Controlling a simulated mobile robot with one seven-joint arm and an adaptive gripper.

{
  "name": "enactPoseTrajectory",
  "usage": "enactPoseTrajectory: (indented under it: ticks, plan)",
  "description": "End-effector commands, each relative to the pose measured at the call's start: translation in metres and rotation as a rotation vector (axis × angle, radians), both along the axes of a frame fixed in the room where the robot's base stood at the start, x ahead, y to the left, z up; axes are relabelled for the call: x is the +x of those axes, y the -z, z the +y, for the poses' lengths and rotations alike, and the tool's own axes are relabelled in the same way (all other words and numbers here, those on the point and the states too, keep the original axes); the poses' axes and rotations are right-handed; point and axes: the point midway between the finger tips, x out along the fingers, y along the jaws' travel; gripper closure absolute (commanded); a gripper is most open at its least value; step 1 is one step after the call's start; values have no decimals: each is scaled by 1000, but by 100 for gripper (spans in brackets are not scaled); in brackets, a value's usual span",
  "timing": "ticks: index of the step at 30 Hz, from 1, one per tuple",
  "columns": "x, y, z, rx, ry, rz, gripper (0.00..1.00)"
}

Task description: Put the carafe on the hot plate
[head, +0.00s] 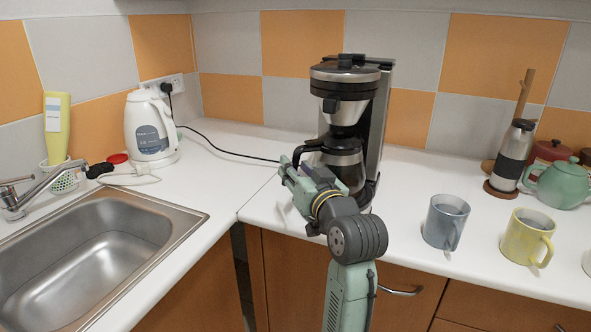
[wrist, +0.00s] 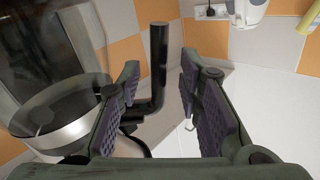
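The carafe (head: 345,158), dark glass with a metal band and black handle, is upright under the brew basket of the coffee maker (head: 375,115). My gripper (head: 300,172) is beside its left, handle side and partly covers it. In the wrist view, the black handle (wrist: 159,65) stands between the fingers of my gripper (wrist: 160,78). The fingers are apart, with gaps visible on both sides of the handle. The carafe's body (wrist: 75,130) is to the left there. The hot plate is hidden by my arm and the carafe, so I cannot tell whether the carafe rests on it.
A grey mug (head: 446,222) and a yellow mug (head: 526,240) stand to the right, with a teapot (head: 562,185) behind. A sink (head: 95,255) and a white kettle (head: 150,128) are left. A black cord (head: 225,149) crosses the counter. Counter left of the coffee maker is mostly clear.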

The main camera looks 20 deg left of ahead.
Motion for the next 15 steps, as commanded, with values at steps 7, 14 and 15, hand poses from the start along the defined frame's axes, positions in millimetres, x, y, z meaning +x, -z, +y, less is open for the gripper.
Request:
enactPoseTrajectory:
  ticks: [7,14,15]
  plan:
    - [-38,3,-37,-1,4,-4,67]
    - [-69,1,-65,-1,3,-2,67]
    - [-72,0,-68,-1,3,-2,67]
